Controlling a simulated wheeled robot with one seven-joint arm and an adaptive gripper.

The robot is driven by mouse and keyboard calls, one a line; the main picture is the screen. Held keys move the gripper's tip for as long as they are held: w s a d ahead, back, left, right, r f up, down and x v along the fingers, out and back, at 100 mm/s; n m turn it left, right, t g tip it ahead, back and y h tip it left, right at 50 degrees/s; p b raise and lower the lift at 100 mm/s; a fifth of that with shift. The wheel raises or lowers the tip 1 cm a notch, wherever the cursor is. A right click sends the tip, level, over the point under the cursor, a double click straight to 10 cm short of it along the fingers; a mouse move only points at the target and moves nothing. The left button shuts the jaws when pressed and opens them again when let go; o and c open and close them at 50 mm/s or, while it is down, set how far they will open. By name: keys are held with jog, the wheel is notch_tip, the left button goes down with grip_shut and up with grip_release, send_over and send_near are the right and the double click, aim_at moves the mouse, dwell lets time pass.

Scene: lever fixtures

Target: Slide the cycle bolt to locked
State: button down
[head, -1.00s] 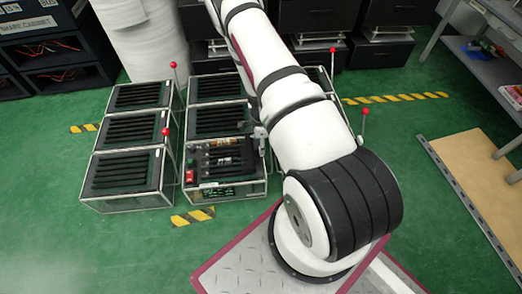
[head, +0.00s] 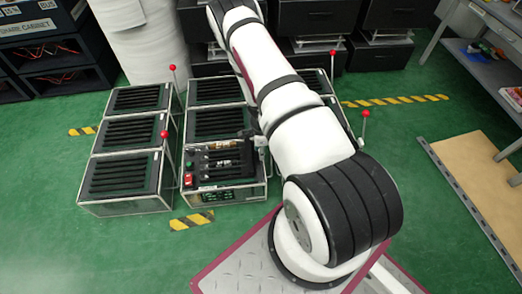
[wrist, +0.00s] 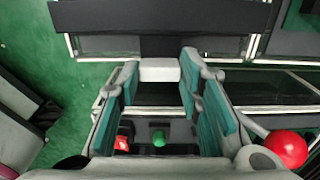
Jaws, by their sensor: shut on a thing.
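In the wrist view my gripper (wrist: 158,82) has its two teal-padded fingers on either side of a small white block (wrist: 160,70), and they are shut on it. The block looks like a handle on the fixture, possibly that of the cycle bolt, but its label and the rest of the bolt are hidden. In the head view my gripper (head: 250,134) is mostly hidden by my arm, over the right side of the front fixture (head: 226,194). A red button (head: 188,181) and a green button (head: 188,168) sit at that fixture's left side.
Slotted fixtures (head: 124,173) stand in a row to the left, with red-ball levers (head: 164,134) beside them. Another red ball (wrist: 287,148) is close to the right finger in the wrist view. Green floor (head: 100,250) is clear at the front left.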

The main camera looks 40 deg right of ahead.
aim_at(248, 154)
jog(key=shift+w+a, duration=0.5)
jog(key=shift+a, duration=0.25)
jog(key=shift+w+a, duration=0.55)
jog(key=shift+a, duration=0.25)
jog(key=shift+w+a, duration=0.5)
jog(key=shift+a, duration=0.25)
jog(key=c, duration=1.1)
grip_release()
notch_tip(248, 154, up, 12)
